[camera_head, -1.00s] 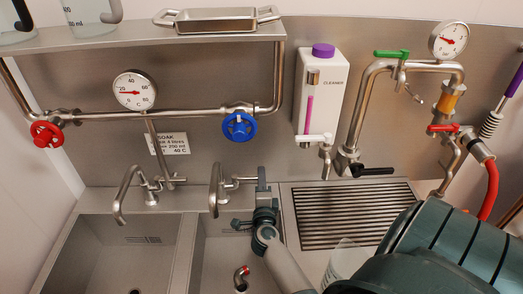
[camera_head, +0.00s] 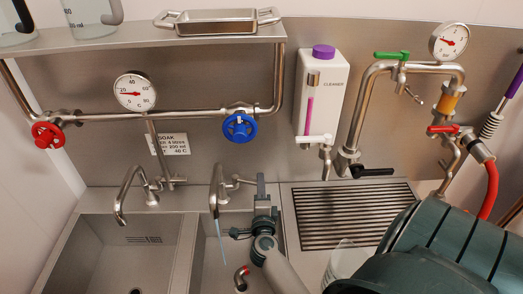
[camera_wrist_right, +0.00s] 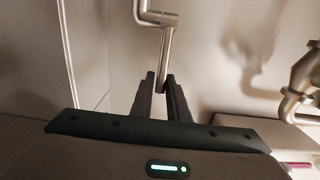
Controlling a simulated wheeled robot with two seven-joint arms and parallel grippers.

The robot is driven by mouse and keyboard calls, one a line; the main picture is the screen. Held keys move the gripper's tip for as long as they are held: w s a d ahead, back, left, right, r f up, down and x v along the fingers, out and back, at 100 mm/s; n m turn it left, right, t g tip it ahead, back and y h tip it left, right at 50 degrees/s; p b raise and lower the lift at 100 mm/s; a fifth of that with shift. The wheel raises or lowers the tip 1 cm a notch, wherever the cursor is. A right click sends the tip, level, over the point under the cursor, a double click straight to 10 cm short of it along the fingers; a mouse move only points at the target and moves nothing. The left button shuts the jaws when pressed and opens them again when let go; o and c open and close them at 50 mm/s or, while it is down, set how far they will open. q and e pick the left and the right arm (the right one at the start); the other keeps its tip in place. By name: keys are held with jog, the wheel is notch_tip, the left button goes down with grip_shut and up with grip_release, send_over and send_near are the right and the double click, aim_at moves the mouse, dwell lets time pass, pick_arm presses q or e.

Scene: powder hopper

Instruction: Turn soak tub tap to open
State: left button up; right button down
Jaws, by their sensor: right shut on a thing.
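The tap (camera_head: 217,188) over the middle tub (camera_head: 208,258) is a steel swan-neck spout with a short side lever (camera_head: 236,182). A thin pale stream of water (camera_head: 220,238) runs from its spout into that tub. My right gripper (camera_head: 261,187) is at the lever's right end, behind the tub's back rim. In the right wrist view, the fingers of the right gripper (camera_wrist_right: 160,78) are shut on the steel lever (camera_wrist_right: 163,58), which runs down between the fingertips. My left gripper is not in view.
A second swan-neck tap (camera_head: 130,190) stands over the left tub (camera_head: 115,255). A red valve wheel (camera_head: 47,135) and a blue one (camera_head: 239,127) sit on the wall pipe. A white cleaner dispenser (camera_head: 321,95) and a drain grate (camera_head: 350,215) are to the right.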

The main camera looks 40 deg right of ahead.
aim_at(255, 185)
jog(key=shift+s+a+f, duration=0.1)
jog(key=shift+s+a, duration=0.2)
jog(key=shift+a, duration=0.4)
jog(key=shift+s+a, duration=0.15)
jog(key=shift+a, duration=0.4)
jog(key=shift+s+a, duration=0.15)
jog(key=shift+a, duration=0.35)
jog(key=shift+a, duration=1.1)
